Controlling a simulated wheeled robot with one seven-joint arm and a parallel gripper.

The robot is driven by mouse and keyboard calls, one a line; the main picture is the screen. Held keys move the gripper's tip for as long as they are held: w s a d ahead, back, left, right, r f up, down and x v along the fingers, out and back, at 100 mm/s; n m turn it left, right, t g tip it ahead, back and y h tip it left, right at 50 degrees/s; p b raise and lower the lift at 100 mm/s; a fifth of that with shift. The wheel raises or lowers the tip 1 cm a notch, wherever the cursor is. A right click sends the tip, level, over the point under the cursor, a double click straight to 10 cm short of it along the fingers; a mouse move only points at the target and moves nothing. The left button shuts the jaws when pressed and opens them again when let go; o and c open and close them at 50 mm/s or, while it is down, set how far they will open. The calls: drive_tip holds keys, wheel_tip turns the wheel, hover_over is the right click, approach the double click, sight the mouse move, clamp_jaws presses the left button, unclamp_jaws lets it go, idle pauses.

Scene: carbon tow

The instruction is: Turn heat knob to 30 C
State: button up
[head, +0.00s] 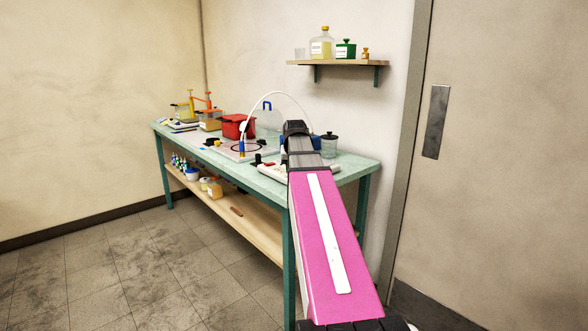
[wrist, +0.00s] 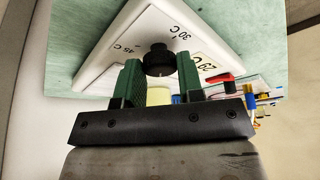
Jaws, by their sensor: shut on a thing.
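The heat knob (wrist: 158,58) is black and round, on a white panel (wrist: 98,63) in the wrist view. Printed labels beside it read 30 C (wrist: 180,33) and 45 C (wrist: 126,47). My gripper (wrist: 160,70) has its green fingers on either side of the knob and is shut on it. I cannot make out clearly where the knob points. In the head view, my arm hides the knob and my fingertips; part of the white device (head: 270,170) shows at the bench's front edge.
The green bench (head: 345,165) holds a red box (head: 236,126), a lidded jar (head: 329,144) and a white plate with a ring and an arching tube. In the wrist view, a red part (wrist: 217,79) lies close to the right finger. A wall shelf (head: 340,63) holds bottles.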

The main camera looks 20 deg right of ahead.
drive_tip(key=m, duration=0.2)
drive_tip(key=m+g+h, duration=0.1)
drive_tip(key=m, duration=0.1)
drive_tip(key=shift+w+a+m, duration=0.1)
drive_tip(key=shift+a+m, duration=0.1)
drive_tip(key=shift+m, duration=0.1)
drive_tip(key=shift+w+m+g+h, duration=0.1)
drive_tip(key=shift+m+g+h, duration=0.55)
drive_tip(key=shift+m, duration=1.15)
drive_tip(key=o, duration=0.9)
drive_tip(key=shift+a+r, duration=0.1)
drive_tip(key=shift+r, duration=0.05)
drive_tip(key=v, duration=1)
drive_tip(key=shift+a+r, duration=0.15)
drive_tip(key=shift+r, duration=0.05)
drive_tip(key=shift+s, duration=0.2)
